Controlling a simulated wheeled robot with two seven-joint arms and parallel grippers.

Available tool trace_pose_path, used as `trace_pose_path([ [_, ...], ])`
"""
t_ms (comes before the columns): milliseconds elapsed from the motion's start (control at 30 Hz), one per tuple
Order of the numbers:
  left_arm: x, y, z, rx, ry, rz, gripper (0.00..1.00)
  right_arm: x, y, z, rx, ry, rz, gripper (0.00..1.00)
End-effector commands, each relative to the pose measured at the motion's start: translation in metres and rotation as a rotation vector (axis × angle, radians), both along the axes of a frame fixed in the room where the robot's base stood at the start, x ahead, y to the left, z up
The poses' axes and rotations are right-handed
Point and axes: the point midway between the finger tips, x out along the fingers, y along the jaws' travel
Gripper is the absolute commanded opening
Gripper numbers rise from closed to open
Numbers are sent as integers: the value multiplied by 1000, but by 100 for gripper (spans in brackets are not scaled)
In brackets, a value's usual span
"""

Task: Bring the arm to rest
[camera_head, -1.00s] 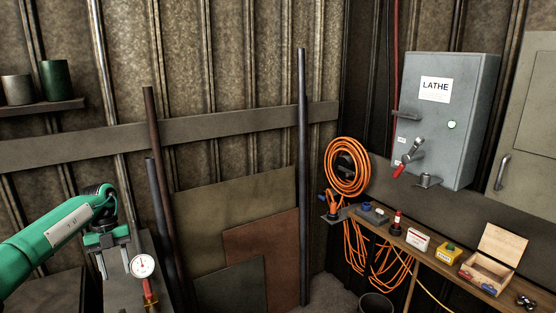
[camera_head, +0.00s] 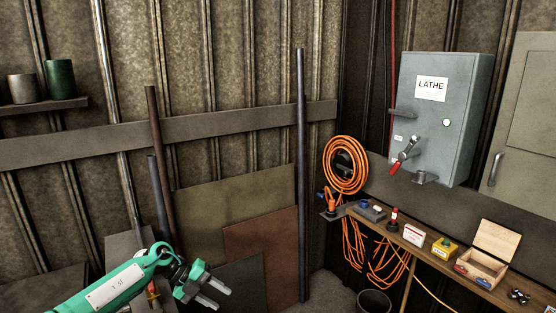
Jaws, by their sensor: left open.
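My left gripper (camera_head: 212,299) is at the lower left of the head view, at the end of my green arm. Its two grey fingers are apart with nothing between them, pointing down and to the right. It hangs in front of the leaning panels and touches nothing that I can see. My arm covers most of a red-handled tool (camera_head: 152,291) standing on a grey surface behind it; the tool's round dial is hidden. My right gripper is not in view.
A grey LATHE switch box (camera_head: 440,120) with a red-tipped lever hangs on the right wall. A narrow bench (camera_head: 425,261) below it holds several small items and an open wooden box (camera_head: 484,265). Metal bars and panels (camera_head: 262,240) lean on the back wall.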

Motion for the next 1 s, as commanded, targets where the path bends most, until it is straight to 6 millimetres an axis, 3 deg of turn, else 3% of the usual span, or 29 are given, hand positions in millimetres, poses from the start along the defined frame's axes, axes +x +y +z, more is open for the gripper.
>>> trace_pose_path([
  [33,-10,-34,-4,-107,-27,18,42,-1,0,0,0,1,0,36],
  [100,-18,-71,1,-249,-67,72,42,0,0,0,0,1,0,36],
  [200,-28,-112,15,-442,-106,178,42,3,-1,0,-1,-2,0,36],
  [300,-37,-136,31,-618,-124,318,42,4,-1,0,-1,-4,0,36],
  [400,-45,-145,46,-768,-118,488,42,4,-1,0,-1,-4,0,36],
  [533,-53,-136,57,-916,-80,742,42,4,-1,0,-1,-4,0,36],
  [667,-65,-110,53,-1004,-6,1025,42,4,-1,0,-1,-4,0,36],
  [867,-102,-55,21,-1010,168,1474,42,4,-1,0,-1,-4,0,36],
  [1000,-149,-16,-15,-918,331,1769,42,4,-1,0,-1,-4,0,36],
])
